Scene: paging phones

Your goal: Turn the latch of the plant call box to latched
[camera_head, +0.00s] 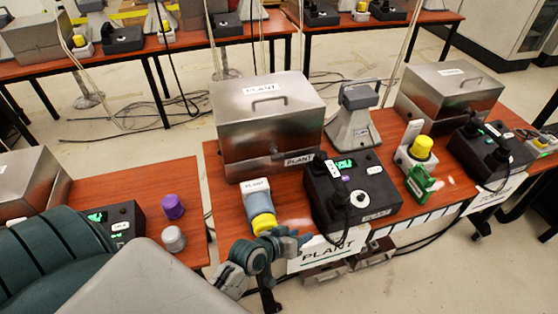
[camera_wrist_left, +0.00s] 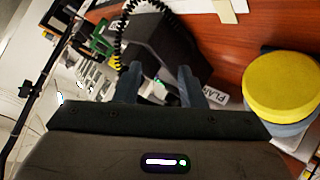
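The steel box marked PLANT (camera_head: 262,125) stands closed on the wooden table, with a handle on its lid. A small dark fitting (camera_head: 276,154) on its front edge may be its latch; its turn position is too small to read. In front stands the black PLANT phone unit (camera_head: 352,195) with a green display, handset and coiled cord. My left gripper (camera_head: 302,238) is at the table's front edge, left of the PLANT sign and below the yellow-capped device. In the left wrist view its fingers (camera_wrist_left: 160,88) are apart and empty, pointing toward the black unit. My right gripper is out of view.
A grey device with a yellow cap (camera_head: 263,222) is close beside my gripper; the cap also shows in the wrist view (camera_wrist_left: 283,88). A grey horn speaker (camera_head: 354,125) stands behind. A yellow-topped button (camera_head: 421,147) and another steel box (camera_head: 449,92) are to the right.

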